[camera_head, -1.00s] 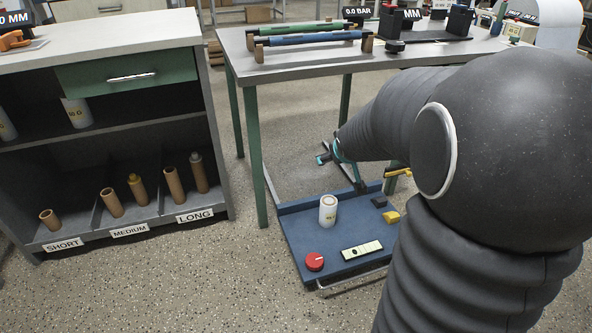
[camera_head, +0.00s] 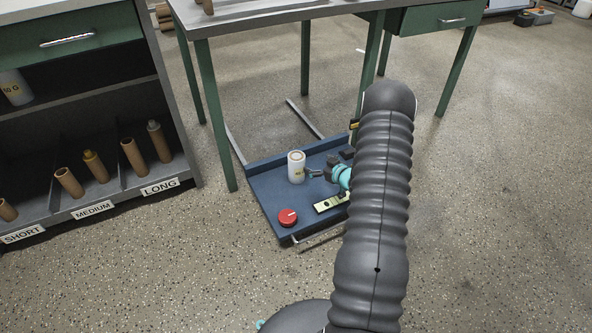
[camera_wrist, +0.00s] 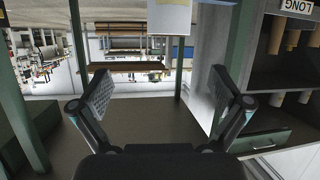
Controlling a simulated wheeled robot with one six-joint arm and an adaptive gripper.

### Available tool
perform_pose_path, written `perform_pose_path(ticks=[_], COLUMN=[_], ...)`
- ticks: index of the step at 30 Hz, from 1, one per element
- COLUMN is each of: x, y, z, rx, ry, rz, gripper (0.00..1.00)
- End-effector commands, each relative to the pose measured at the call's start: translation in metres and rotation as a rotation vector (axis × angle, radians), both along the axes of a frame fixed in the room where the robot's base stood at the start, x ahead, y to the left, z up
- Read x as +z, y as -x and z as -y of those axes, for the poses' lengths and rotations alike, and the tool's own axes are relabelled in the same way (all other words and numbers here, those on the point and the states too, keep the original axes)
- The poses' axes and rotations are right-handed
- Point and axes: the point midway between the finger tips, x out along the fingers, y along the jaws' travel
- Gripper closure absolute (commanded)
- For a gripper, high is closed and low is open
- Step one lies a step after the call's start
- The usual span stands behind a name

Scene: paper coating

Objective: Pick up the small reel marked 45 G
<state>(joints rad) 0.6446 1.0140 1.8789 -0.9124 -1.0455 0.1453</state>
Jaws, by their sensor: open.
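The white reel (camera_wrist: 168,18) shows at the top edge there, partly cut off and beyond the fingertips. My arm hides the tray's right part.
A red knob (camera_head: 288,217) and a pale level-like bar (camera_head: 331,203) lie at the tray's front. The table (camera_head: 240,22) stands above and behind. The shelf cabinet (camera_head: 100,203) at left holds brown tubes and another white reel (camera_head: 15,88).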

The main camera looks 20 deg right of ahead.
Motion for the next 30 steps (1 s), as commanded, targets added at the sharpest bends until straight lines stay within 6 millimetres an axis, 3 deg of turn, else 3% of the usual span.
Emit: perform_pose_path(ticks=[1, 3, 8, 21, 30], x=[-0.016, -0.027, -0.04, -0.061, -0.065], y=[0.005, 0.01, 0.013, -0.05, -0.07], z=[0.0, 0.0, -0.002, -0.018, -0.022], rx=[0.007, 0.019, 0.032, 0.035, 0.033], ry=[-0.022, -0.045, -0.071, -0.073, -0.072], rz=[0.009, 0.028, 0.048, 0.051, 0.051], gripper=[0.0, 0.0, 0.0, 0.0, 0.0])
